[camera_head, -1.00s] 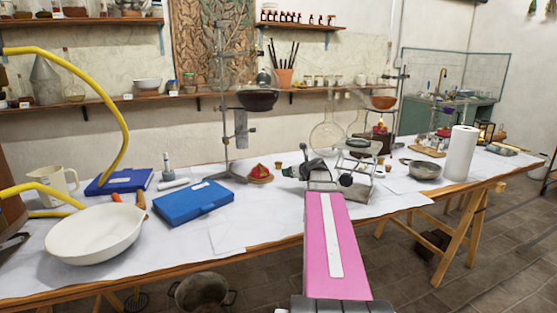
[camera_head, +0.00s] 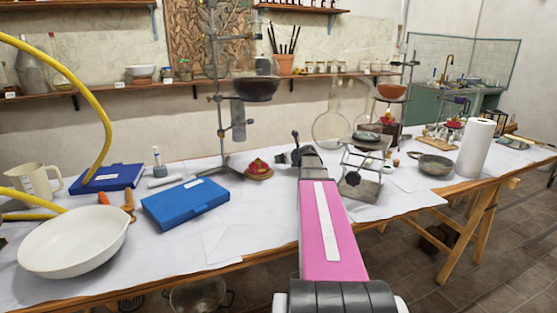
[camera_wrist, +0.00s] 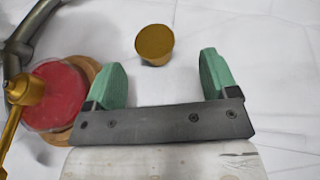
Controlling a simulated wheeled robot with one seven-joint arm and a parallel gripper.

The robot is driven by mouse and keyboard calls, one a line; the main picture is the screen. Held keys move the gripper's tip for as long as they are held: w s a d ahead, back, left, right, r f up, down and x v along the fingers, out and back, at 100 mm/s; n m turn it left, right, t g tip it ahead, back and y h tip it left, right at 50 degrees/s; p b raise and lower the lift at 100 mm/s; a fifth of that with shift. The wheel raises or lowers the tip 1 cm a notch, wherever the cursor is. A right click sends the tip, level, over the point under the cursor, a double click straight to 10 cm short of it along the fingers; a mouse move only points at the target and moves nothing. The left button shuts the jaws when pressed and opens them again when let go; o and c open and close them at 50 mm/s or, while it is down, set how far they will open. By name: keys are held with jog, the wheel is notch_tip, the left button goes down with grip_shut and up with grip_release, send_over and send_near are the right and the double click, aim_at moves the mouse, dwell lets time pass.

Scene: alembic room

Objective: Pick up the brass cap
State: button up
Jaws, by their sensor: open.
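The brass cap (camera_wrist: 154,44) stands on the white table cover in the wrist view. It is a small golden piece with a round flat top and sides narrowing downward. My gripper (camera_wrist: 162,76) is open, with its two green fingers apart and nothing between them. The cap lies just beyond the fingertips, roughly in line with the gap, and touches neither finger. In the head view my gripper (camera_head: 296,154) is over the table behind my pink arm link, and I cannot make out the cap there.
A red item on a round wooden base (camera_wrist: 60,95) is close to the left finger, with a brass-coloured rod beside it. A metal stand (camera_head: 222,110) rises behind. A lab jack (camera_head: 362,185) stands right of my arm. A blue box (camera_head: 186,203) lies left.

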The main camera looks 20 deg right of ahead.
jog(key=x, duration=0.5)
jog(key=shift+a+r, duration=0.1)
jog(key=shift+a, duration=0.2)
jog(key=c, duration=1)
jog(key=shift+s, duration=0.1)
jog(key=shift+r, duration=0.1)
